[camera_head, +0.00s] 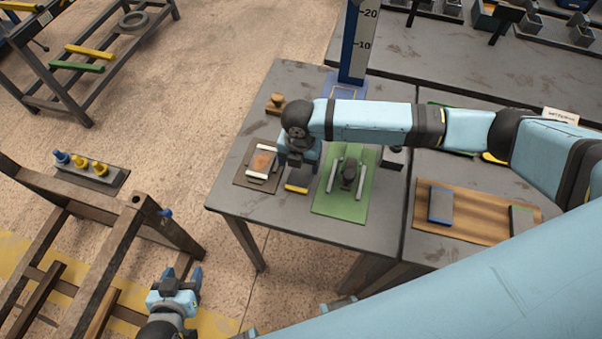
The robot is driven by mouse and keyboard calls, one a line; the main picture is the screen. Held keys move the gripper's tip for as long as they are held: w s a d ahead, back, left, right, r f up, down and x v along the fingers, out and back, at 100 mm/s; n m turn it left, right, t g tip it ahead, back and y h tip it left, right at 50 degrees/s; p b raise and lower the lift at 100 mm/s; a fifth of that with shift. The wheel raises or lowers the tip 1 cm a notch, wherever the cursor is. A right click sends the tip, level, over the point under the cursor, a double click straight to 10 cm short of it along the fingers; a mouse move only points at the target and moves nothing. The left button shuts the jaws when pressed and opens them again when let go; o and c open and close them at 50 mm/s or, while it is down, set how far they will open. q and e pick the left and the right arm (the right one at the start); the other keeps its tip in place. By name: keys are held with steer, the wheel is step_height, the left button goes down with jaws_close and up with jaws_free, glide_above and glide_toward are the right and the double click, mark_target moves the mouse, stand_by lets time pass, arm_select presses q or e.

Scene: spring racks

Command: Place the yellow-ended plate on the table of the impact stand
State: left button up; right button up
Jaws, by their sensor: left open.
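A yellow end (296,188), apparently of the yellow-ended plate, shows just below my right gripper (297,166). The rest of that plate is hidden, and I cannot tell whether the gripper holds it. My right gripper points down over the near part of the grey table; its fingers are mostly hidden. The impact stand (357,45) is a blue column with a scale at the back of the table. Its blue base (332,78) has a yellow outline and is partly hidden by my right arm. My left gripper (183,276) is open and empty at lower left, away from the table.
A green mat (340,207) with silver rails and a brown mat (246,179) with a small fixture flank the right gripper. A wooden frame (120,245) stands at left.

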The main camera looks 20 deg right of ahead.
mark_target(301, 173)
steer(key=shift+d+f, duration=0.1)
steer(key=shift+f, duration=0.35)
step_height(301, 173, down, 4)
steer(key=shift+d+r+p, duration=0.1)
steer(key=shift+r+p, duration=0.15)
steer(key=shift+p, duration=0.2)
steer(key=shift+f, duration=0.4)
steer(key=shift+c, duration=0.4)
